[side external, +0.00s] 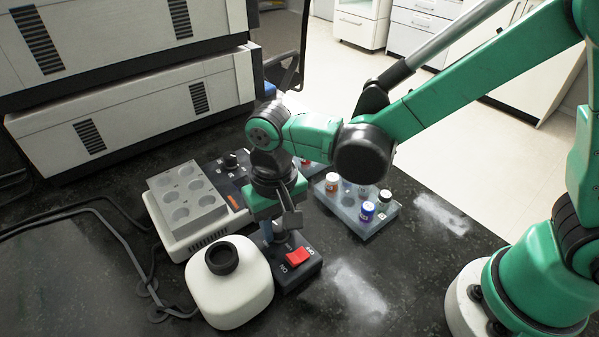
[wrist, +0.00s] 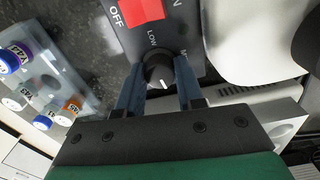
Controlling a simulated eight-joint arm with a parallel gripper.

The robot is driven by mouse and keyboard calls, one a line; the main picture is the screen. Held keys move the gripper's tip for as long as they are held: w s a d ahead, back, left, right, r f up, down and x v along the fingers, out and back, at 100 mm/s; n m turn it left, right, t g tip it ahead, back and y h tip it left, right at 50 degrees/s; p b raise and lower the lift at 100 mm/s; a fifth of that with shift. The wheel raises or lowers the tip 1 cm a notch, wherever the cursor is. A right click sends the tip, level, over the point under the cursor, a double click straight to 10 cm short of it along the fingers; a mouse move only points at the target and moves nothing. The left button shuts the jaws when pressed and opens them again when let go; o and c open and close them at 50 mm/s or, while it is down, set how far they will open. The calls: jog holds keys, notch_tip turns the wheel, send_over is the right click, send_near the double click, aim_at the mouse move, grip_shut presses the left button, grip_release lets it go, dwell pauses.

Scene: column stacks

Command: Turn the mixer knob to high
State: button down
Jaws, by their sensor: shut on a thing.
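The mixer is a dark box (side external: 294,277) with a red rocker switch (side external: 299,257) between ON and OFF. In the wrist view its panel (wrist: 128,40) shows the red switch (wrist: 142,10) and a round black knob (wrist: 159,66). LOW is printed above the knob, and a label starting with M is partly hidden at its right. The knob's white mark points down, toward my gripper's palm. My gripper (wrist: 160,68) is shut on the knob, with one blue finger on each side. In the side view my gripper (side external: 271,238) points down at the mixer and hides the knob.
A white bottle with a black neck (side external: 232,285) stands close at the mixer's left. A heating block (side external: 188,200) with its own knob (side external: 230,160) is behind. A vial rack (side external: 372,226) stands to the right. Cables lie at left; the front right counter is clear.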

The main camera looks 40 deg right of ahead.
aim_at(278, 226)
jog(key=shift+m, duration=0.8)
jog(key=c, duration=0.5)
grip_release()
jog(key=shift+c, duration=0.2)
jog(key=shift+r, duration=0.1)
jog(key=shift+r, duration=2.75)
